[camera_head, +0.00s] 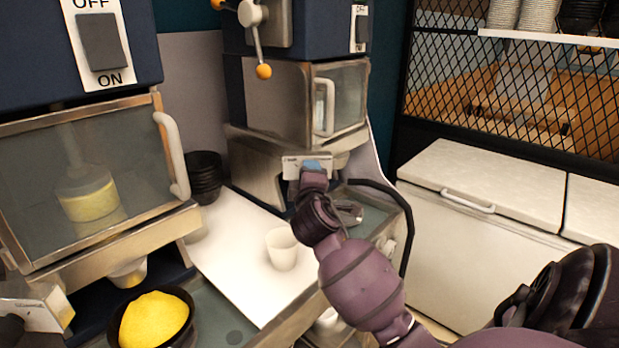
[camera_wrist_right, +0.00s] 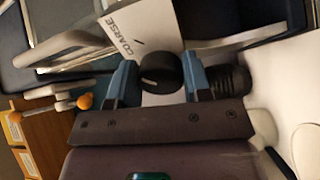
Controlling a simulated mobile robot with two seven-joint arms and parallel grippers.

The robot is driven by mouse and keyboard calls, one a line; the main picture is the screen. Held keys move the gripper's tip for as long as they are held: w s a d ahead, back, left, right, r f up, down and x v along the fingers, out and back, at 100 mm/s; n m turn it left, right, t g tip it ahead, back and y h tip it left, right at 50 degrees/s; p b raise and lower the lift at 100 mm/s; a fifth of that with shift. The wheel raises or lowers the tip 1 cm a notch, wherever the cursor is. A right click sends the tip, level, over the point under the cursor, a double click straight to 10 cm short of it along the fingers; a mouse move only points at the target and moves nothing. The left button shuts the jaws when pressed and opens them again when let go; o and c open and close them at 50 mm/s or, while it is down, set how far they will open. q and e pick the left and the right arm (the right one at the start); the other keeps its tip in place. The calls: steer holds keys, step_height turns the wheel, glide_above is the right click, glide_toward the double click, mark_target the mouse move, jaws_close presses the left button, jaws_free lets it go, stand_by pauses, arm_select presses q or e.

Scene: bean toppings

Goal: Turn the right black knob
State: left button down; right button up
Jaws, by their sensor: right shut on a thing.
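The right black knob (camera_wrist_right: 158,73) sits by a white plate marked COARSE (camera_wrist_right: 125,40) on the right machine (camera_head: 270,165). My right gripper (camera_wrist_right: 160,84) has its blue fingers on either side of the knob and is shut on it. In the head view my right gripper (camera_head: 314,167) reaches up to the front of the right machine, and it hides the knob there. The white label plate (camera_head: 293,166) shows beside the gripper. My left gripper is not in view.
A black bowl of yellow grounds (camera_head: 155,321) stands under the left machine (camera_head: 98,262). A white cup (camera_head: 282,249) stands on the white board (camera_head: 232,238) left of my right arm. Black stacked bowls (camera_head: 203,178) stand behind. A white chest (camera_head: 480,215) is at the right.

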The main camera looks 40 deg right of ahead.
steer(key=shift+f, duration=0.1)
stand_by(0.3)
steer(key=o, duration=0.9)
steer(key=shift+s, duration=0.1)
steer(key=b+v, duration=0.1)
steer(key=v, duration=0.9)
steer(key=shift+s+a, duration=0.3)
